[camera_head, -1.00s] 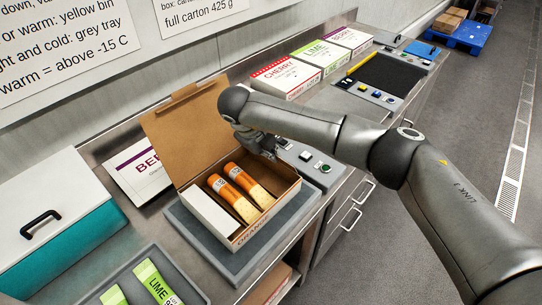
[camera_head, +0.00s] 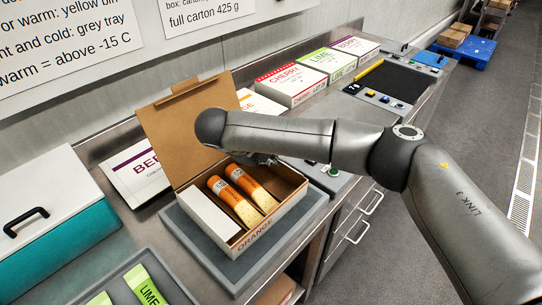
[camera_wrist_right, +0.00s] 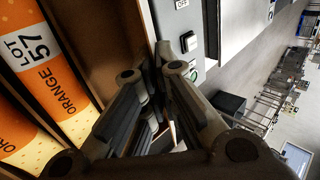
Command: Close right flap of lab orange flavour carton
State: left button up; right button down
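The orange flavour carton (camera_head: 268,228) lies on a grey platform with its large brown lid (camera_head: 180,125) raised at the back. Two orange lollies (camera_head: 233,203) lie inside, beside a white block (camera_head: 208,216) at the left end. My right gripper (camera_head: 264,159) is at the carton's back right corner, mostly hidden behind my own arm. In the right wrist view, the right gripper (camera_wrist_right: 155,80) has its fingers drawn together, with nothing seen between them, close beside a brown carton wall (camera_wrist_right: 125,40). The right flap cannot be clearly made out. My left gripper is not in view.
The grey platform (camera_head: 205,250) has a button panel (camera_head: 322,178) to its right. A tray with lime lollies (camera_head: 148,287) is at front left, and a teal box (camera_head: 60,240) at left. Cherry (camera_head: 290,85), lime and berry cartons stand behind right.

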jog(key=c, duration=1.7)
grip_release()
jog(key=v, duration=1.2)
jog(key=shift+f, duration=0.1)
